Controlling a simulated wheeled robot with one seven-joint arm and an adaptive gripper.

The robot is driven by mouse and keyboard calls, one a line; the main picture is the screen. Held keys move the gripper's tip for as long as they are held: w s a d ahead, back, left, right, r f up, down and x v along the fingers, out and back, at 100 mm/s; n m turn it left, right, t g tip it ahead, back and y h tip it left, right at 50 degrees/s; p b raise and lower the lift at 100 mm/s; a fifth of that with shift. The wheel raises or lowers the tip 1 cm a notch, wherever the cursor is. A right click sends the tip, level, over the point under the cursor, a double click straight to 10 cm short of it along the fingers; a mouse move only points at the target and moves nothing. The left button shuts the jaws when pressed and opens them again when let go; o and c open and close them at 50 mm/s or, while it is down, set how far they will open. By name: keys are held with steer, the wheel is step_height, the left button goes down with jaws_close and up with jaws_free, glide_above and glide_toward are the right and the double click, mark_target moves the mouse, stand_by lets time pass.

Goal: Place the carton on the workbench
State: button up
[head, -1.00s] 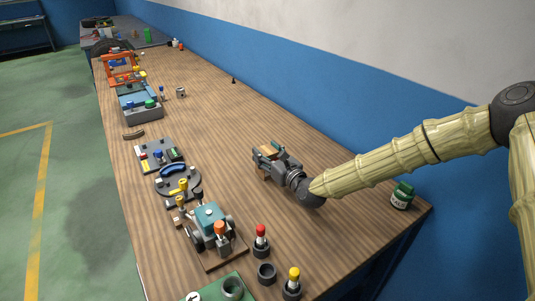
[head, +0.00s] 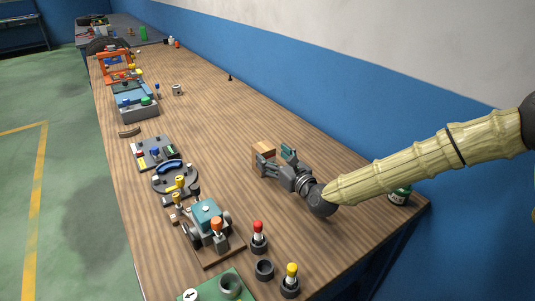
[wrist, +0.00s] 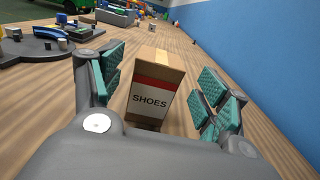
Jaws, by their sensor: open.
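The carton (wrist: 149,97) is a brown cardboard box with a red stripe and a white label reading SHOES. In the wrist view it stands upright on the wooden workbench (wrist: 44,115), between the two teal-padded fingers. My gripper (wrist: 155,90) is open, with a gap visible between the carton and the pads. In the head view my gripper (head: 275,159) is low over the workbench (head: 215,130). The carton's brown top (head: 264,148) shows just beyond the fingers; the rest of it is hidden there.
A toy vehicle on a board (head: 208,222), a round grey fixture (head: 174,177) and a grey board of parts (head: 154,153) line the left edge. Red-topped (head: 258,237) and yellow-topped (head: 291,280) pegs stand in front. The bench's middle is clear.

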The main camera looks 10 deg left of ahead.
steer(key=shift+b+v, duration=0.4)
steer(key=shift+v, duration=2.95)
steer(key=shift+r, duration=0.1)
